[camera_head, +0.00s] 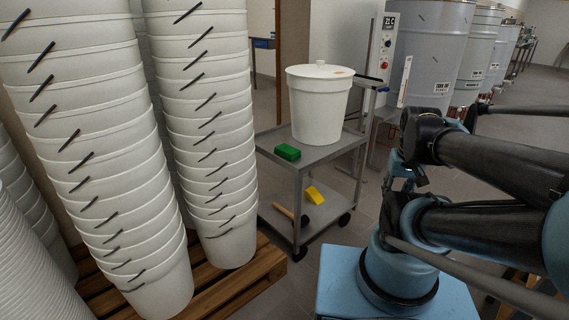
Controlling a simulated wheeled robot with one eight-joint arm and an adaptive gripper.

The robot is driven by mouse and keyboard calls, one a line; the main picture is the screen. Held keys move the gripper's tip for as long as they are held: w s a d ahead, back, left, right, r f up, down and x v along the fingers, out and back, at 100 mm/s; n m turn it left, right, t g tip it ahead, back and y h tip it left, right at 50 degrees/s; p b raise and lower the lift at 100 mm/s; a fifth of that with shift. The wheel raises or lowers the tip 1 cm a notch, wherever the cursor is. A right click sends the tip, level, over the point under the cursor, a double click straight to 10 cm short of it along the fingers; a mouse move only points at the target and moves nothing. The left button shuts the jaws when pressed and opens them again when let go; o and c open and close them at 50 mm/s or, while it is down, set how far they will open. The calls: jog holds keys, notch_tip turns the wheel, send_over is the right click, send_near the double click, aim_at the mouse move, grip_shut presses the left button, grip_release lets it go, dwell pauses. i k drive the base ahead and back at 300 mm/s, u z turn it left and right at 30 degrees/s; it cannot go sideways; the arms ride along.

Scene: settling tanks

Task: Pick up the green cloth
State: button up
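The green cloth (287,152) is a small, dark green, block-like folded item. It lies on the left front part of the top shelf of a grey metal cart (292,166). It sits to the left of a white lidded bucket and apart from it. Nothing covers it. My folded arm, with black links and blue parts, fills the right side of the picture, well to the right of the cloth. I cannot make out my gripper in this view.
The white lidded bucket (319,103) stands on the cart's top shelf. A yellow item (315,195) and a wooden-handled tool are on the lower shelf. Tall bucket stacks (210,130) on a wooden pallet (238,288) crowd the left. Large drums (435,50) stand behind.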

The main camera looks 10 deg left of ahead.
aim_at(286, 151)
jog(key=k, duration=0.5)
jog(key=z, duration=1.6)
jog(key=k, duration=0.65)
jog(key=u, duration=1.65)
jog(key=i, duration=1)
jog(key=z, duration=0.05)
